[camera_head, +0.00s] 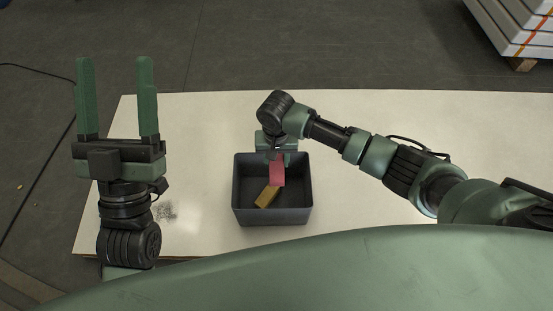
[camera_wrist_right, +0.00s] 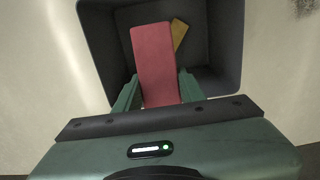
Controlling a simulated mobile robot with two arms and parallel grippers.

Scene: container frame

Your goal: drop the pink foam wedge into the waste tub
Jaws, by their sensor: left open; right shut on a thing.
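The pink foam wedge (camera_head: 277,172) is held in my right gripper (camera_head: 276,157), over the inside of the dark waste tub (camera_head: 272,216). In the right wrist view the wedge (camera_wrist_right: 155,62) lies between the two green fingers (camera_wrist_right: 157,92) of my right gripper, which is shut on it. The tub (camera_wrist_right: 225,45) is behind and below it in that view. My left gripper (camera_head: 116,78) is open and empty, up at the left, apart from the tub.
A yellow-brown block (camera_head: 267,196) lies inside the tub; it partly shows behind the wedge in the wrist view (camera_wrist_right: 179,33). The white table (camera_head: 200,125) is mostly clear around the tub. Stacked white boards (camera_head: 515,25) stand on the floor at the back right.

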